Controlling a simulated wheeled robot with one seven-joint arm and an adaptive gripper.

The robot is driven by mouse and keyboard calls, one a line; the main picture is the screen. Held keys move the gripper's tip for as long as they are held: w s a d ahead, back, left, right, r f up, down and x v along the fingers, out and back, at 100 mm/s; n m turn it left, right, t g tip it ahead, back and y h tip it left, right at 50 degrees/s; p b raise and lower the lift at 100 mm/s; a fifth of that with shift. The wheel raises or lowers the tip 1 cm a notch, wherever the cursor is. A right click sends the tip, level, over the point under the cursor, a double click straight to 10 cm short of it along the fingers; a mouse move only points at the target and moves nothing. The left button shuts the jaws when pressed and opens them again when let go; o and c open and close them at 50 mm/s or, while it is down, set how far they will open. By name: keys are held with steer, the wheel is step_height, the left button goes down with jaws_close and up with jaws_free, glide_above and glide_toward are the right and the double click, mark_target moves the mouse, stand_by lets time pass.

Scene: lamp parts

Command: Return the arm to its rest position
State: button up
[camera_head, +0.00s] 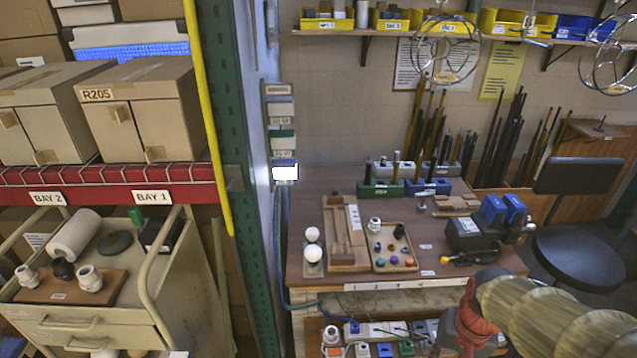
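My gripper's fingers do not show in the head view, so I cannot see whether they hold anything. A beige ribbed shape (560,318) with an orange-red piece (474,322) at its left end fills the lower right corner. I cannot tell whether it belongs to my arm. On the workbench (385,184), a shallow tray (375,268) holds small coloured parts and a white socket (375,223). Two white round bulbs (312,235) stand on a small holder left of a wooden fixture (338,222).
A cart (95,322) at lower left carries a white roll (73,235) and a board (45,296) with sockets. A green rack post (233,170) stands between cart and bench. A dark chair (580,255) stands at right. Wire cages (445,77) hang above the bench.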

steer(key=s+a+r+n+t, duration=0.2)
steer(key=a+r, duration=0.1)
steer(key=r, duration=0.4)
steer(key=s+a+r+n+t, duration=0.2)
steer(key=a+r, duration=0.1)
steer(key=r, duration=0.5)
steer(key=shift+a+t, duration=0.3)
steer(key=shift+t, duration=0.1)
